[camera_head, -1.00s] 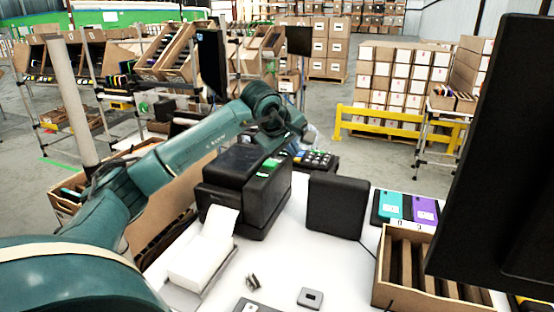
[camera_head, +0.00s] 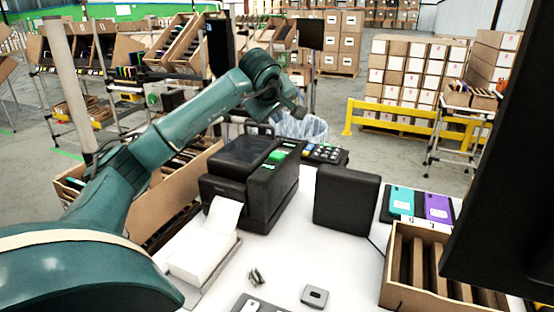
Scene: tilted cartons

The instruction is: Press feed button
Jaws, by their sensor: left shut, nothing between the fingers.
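The black label printer (camera_head: 235,187) stands on the white table, with a strip of white labels (camera_head: 222,217) coming out of its front. A green patch (camera_head: 277,157) shows on its top, with a smaller green mark near the back edge. I cannot tell which marking is the feed button. My left arm reaches in from the left and bends down behind the printer. My left gripper (camera_head: 298,110) is small, dark and shut, above and beyond the printer's back edge, seemingly apart from it. My right gripper is not in view.
A keypad device (camera_head: 325,154) sits behind the printer, near a clear bag-lined bin (camera_head: 302,129). A black panel (camera_head: 345,200) stands to the right. A divided carton (camera_head: 396,270) and teal and purple packs (camera_head: 438,207) are farther right. A dark monitor (camera_head: 505,190) blocks the right edge.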

